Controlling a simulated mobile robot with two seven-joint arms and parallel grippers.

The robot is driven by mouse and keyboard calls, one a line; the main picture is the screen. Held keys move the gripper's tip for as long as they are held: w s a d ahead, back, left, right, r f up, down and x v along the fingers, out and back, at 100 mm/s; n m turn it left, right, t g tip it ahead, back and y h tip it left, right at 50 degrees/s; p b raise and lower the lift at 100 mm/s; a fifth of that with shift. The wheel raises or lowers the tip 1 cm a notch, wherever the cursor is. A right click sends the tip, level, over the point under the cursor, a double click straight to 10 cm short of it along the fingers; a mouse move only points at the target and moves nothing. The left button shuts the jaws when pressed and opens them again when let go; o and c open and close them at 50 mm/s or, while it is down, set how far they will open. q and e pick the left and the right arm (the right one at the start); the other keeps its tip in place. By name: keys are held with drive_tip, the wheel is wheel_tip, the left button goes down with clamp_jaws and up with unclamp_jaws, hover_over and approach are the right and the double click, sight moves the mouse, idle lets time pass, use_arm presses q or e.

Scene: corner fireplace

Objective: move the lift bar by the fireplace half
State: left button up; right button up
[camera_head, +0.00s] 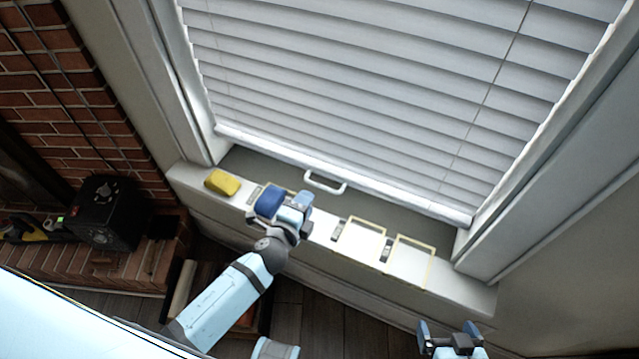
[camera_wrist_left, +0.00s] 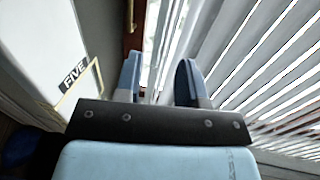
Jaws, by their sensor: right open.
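The lift bar (camera_head: 325,182) is a small white loop handle on the bottom rail (camera_head: 390,200) of the white blind, which hangs a little above the window sill. My left gripper (camera_head: 298,203) is over the sill, just left of and nearer than the lift bar, and looks apart from it. In the left wrist view its two blue fingers (camera_wrist_left: 160,78) stand apart with nothing clear between them. The lift bar cannot be made out there. My right gripper (camera_head: 449,333) is open and empty at the bottom edge, well away from the blind.
A yellow block (camera_head: 222,182) lies on the sill (camera_head: 465,288). A dark blue block-like thing (camera_head: 268,202) is beside my left gripper. Yellow-outlined frames with small labels mark the sill; one label reads FIVE (camera_wrist_left: 74,75). A black box (camera_head: 102,215) stands by the brick fireplace (camera_head: 70,90).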

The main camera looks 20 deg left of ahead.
sight(318, 184)
use_arm(q)
drive_tip(key=x, duration=0.8)
drive_tip(key=shift+d, duration=0.1)
drive_tip(key=shift+c, duration=0.4)
clamp_jaws()
